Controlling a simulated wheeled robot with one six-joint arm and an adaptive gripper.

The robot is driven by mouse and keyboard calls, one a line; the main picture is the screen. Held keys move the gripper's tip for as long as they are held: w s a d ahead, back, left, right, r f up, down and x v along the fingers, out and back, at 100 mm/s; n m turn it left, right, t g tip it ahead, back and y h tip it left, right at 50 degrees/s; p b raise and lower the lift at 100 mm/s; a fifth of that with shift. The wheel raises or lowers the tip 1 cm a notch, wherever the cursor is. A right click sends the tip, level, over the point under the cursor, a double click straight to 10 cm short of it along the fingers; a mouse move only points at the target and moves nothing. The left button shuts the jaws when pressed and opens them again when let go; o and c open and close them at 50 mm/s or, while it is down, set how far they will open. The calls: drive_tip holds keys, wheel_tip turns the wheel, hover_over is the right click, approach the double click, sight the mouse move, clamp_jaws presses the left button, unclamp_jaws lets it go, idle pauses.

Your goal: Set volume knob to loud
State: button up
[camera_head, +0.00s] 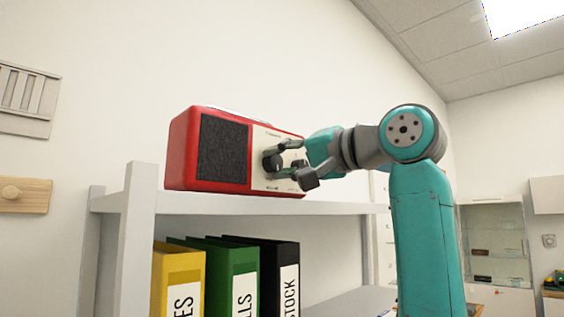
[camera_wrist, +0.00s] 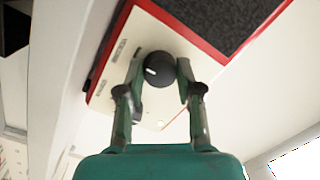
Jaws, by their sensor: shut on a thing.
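A red radio (camera_head: 180,150) with a dark speaker grille and a cream front panel stands on the top of a white shelf. Its round black volume knob (camera_wrist: 160,69) has a white pointer mark, seen on the cream panel in the wrist view. The head view also shows the knob (camera_head: 271,161), partly covered by my fingers. My gripper (camera_wrist: 160,80) is shut on the knob, with one finger on each side of it. The small print on the panel is too blurred to read.
The white shelf (camera_head: 230,204) carries the radio near its front edge. Yellow, green and black binders (camera_head: 232,275) stand on the level below. A wooden peg board (camera_head: 22,195) is on the left wall. A glass cabinet (camera_head: 495,240) stands at the far right.

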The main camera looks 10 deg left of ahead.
drive_tip(key=shift+f, duration=0.1)
drive_tip(key=o, duration=1.2)
drive_tip(key=shift+c, duration=0.2)
drive_tip(key=v, duration=1.2)
